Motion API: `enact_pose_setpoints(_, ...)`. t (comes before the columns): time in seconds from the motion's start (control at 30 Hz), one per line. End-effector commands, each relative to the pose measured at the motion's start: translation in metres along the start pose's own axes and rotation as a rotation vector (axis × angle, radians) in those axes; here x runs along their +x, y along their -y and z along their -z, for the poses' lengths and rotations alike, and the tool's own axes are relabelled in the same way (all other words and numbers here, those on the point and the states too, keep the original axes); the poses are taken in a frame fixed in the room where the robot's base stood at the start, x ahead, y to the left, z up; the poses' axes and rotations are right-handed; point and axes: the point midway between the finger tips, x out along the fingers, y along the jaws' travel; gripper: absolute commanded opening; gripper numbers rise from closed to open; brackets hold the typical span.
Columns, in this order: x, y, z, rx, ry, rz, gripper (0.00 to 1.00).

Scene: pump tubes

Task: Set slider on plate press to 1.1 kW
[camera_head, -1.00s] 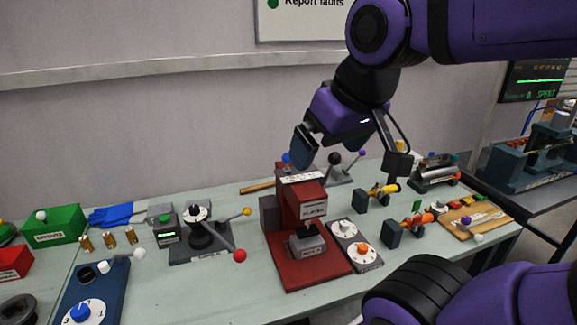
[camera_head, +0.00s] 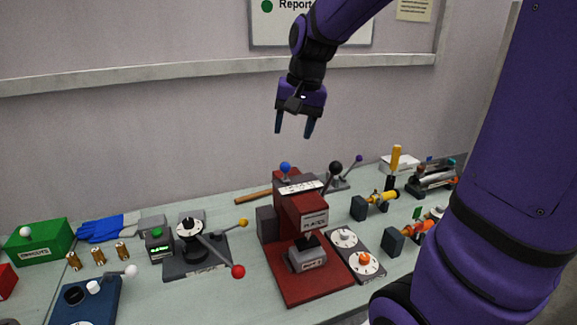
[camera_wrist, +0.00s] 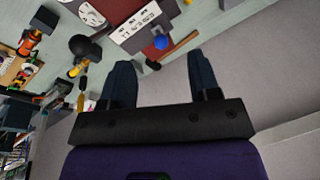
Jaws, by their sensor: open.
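The red plate press (camera_head: 312,285) stands on the bench in the middle of the head view, with a label reading like "PLATE" on its front. A labelled white scale strip (camera_head: 299,187) lies on its top, with a blue ball knob (camera_head: 285,168) behind it. In the wrist view the strip (camera_wrist: 143,21) and the blue knob (camera_wrist: 161,42) show near the top. I cannot read the slider's setting. My gripper (camera_head: 294,133) is open and empty, pointing down in the air above and behind the press. Its fingers also show in the wrist view (camera_wrist: 162,75).
A black ball lever (camera_head: 335,168) rises right of the press top. A grey panel with two dials (camera_head: 354,254) sits beside the press. Left are a red-knobbed lever device (camera_head: 195,262) and a green box (camera_head: 38,242). The wall is close behind the bench.

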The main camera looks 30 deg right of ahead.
Motion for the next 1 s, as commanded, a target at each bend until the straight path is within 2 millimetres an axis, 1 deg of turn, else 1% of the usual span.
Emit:
enact_pose_setpoints(0.03, 0.011, 0.0, 0.014, 0.043, 0.021, -0.005, 0.56)
enact_pose_setpoints(0.1, 0.021, 0.0, 0.029, 0.095, 0.039, -0.008, 0.56)
enact_pose_setpoints(0.2, 0.035, -0.001, 0.045, 0.153, 0.06, -0.012, 0.56)
enact_pose_setpoints(0.33, 0.044, -0.002, 0.056, 0.195, 0.074, -0.015, 0.56)
enact_pose_setpoints(0.47, 0.051, -0.002, 0.059, 0.207, 0.079, -0.016, 0.56)
enact_pose_setpoints(0.57, 0.061, -0.002, 0.058, 0.207, 0.08, -0.017, 0.56)
enact_pose_setpoints(0.67, 0.076, -0.002, 0.056, 0.206, 0.081, -0.017, 0.56)
enact_pose_setpoints(0.9, 0.119, -0.003, 0.053, 0.205, 0.081, -0.018, 0.56)
enact_pose_setpoints(1.0, 0.133, -0.003, 0.051, 0.206, 0.081, -0.017, 0.56)
